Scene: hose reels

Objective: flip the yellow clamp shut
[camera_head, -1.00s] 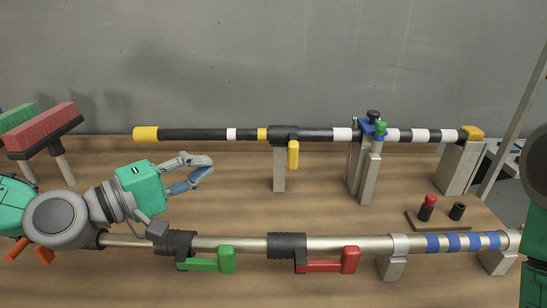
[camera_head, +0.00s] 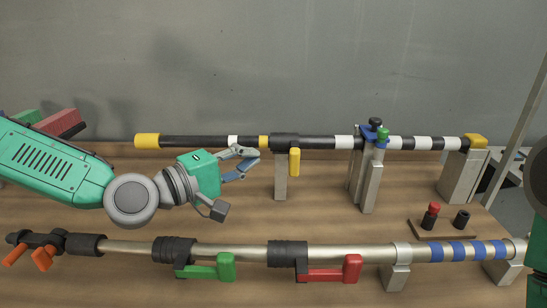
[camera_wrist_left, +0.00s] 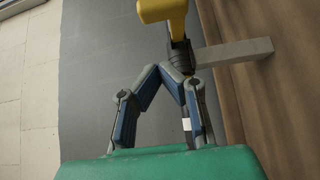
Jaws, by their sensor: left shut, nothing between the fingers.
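The yellow clamp handle (camera_head: 294,161) hangs down from a black collar (camera_head: 287,139) on the black banded pole (camera_head: 188,142) at the back. My left gripper (camera_head: 256,156) is just left of the handle, at about its height and apart from it in the head view. Its fingers are shut and empty. In the left wrist view the yellow handle (camera_wrist_left: 163,10) is at the top, beyond the closed fingertips (camera_wrist_left: 166,70). My right gripper is out of view; only part of my right arm shows at the right edge.
A silver pole (camera_head: 345,249) in front carries a green clamp handle (camera_head: 226,267) and a red one (camera_head: 351,267). A post (camera_head: 280,178) supports the back pole. A red brush (camera_head: 58,124) is at the left.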

